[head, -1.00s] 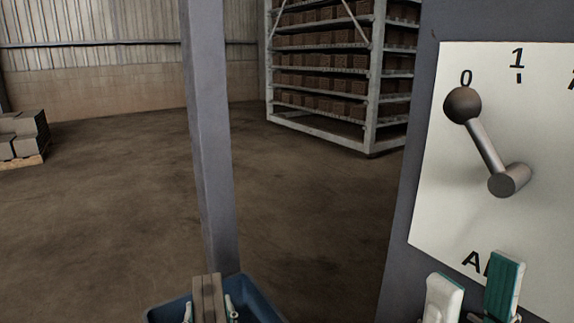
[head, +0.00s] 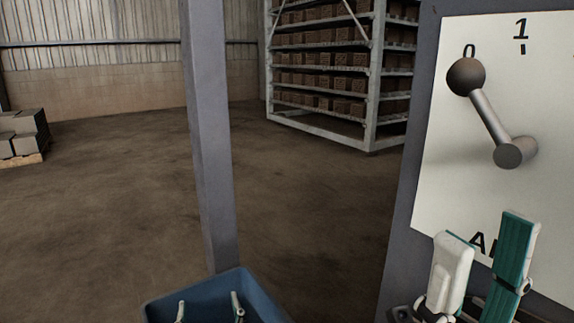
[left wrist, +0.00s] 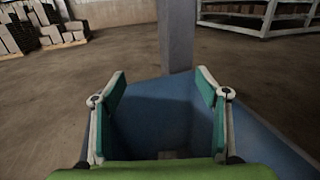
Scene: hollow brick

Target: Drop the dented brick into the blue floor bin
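The blue floor bin (head: 258,290) shows at the bottom of the head view, partly cut off. It also fills the lower middle of the left wrist view (left wrist: 165,95). My left gripper (head: 209,301) is over the bin, its fingers wide apart and nothing between them. A small pale patch (left wrist: 168,154) shows low inside the bin in the left wrist view; I cannot tell whether it is the dented brick. No brick is clearly visible in the bin. My right gripper (head: 486,240) is open and empty in front of the lever panel.
A grey post (head: 208,140) stands just behind the bin. The white panel (head: 455,190) at right carries a lever (head: 490,115) pointing at 0. A brick-filled rack (head: 340,75) and a pallet of blocks (head: 22,135) stand farther back. The floor between is clear.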

